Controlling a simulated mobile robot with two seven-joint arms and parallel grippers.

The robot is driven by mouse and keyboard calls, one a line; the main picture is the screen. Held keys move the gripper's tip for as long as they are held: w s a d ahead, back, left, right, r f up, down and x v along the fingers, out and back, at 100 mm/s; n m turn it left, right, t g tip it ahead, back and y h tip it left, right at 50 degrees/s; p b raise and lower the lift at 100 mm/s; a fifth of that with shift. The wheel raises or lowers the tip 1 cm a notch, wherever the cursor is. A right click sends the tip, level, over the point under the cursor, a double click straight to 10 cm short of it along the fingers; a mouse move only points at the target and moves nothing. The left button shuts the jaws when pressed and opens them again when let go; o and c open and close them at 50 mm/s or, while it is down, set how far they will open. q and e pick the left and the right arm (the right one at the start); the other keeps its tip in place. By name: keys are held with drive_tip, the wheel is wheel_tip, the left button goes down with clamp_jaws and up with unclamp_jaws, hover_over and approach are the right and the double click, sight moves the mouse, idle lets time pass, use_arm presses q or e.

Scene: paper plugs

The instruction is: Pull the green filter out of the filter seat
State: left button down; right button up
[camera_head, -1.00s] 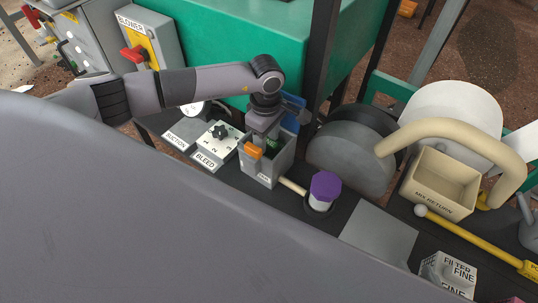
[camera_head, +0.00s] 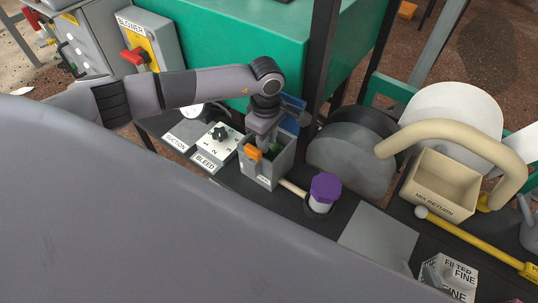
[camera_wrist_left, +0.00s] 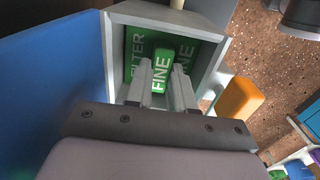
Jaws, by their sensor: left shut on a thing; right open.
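The grey filter seat (camera_head: 256,174) is an open-topped box on the dark bench. The green filter (camera_wrist_left: 188,52), lettered FILTER FINE, sits inside the seat in the left wrist view. My left gripper (camera_head: 261,140) reaches down into the seat. In the left wrist view its fingers (camera_wrist_left: 164,82) are shut on the filter's raised green tab marked FINE. In the head view the filter is mostly hidden by the gripper and the seat walls.
An orange block (camera_head: 253,152) is on the seat's side. A blue panel (camera_head: 291,112) stands close behind the gripper. A purple-topped knob (camera_head: 325,187) stands to the right. The BLEED dial (camera_head: 219,138) is to the left. The FILTED FINE box (camera_head: 463,273) is at lower right.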

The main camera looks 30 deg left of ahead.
use_arm(q)
drive_tip(key=shift+r+p, duration=0.1)
drive_tip(key=shift+p, duration=0.25)
use_arm(e)
drive_tip(key=shift+s+f+g, duration=0.15)
drive_tip(key=shift+f+g, duration=0.15)
drive_tip(key=shift+f, duration=1.05)
use_arm(q)
drive_tip(key=shift+r, duration=0.1)
use_arm(e)
drive_tip(key=shift+a+r, duration=0.15)
drive_tip(key=shift+r, duration=0.1)
use_arm(q)
drive_tip(key=shift+w, duration=0.1)
drive_tip(key=shift+r+p, duration=0.1)
drive_tip(key=shift+p, duration=0.25)
drive_tip(key=shift+r+p, duration=2.1)
drive_tip(key=shift+r, duration=0.8)
drive_tip(key=shift+r+p, duration=0.95)
drive_tip(key=shift+r, duration=0.4)
use_arm(e)
drive_tip(key=shift+s+d+r+m+g+h, duration=0.2)
drive_tip(key=shift+s+d+r, duration=0.1)
drive_tip(key=shift+d+r, duration=0.35)
drive_tip(key=shift+s+d+r+m+g+h, duration=0.1)
drive_tip(key=shift+s+d+r+g+h, duration=0.15)
drive_tip(key=shift+d+r, duration=0.35)
use_arm(q)
drive_tip(key=shift+r, duration=0.1)
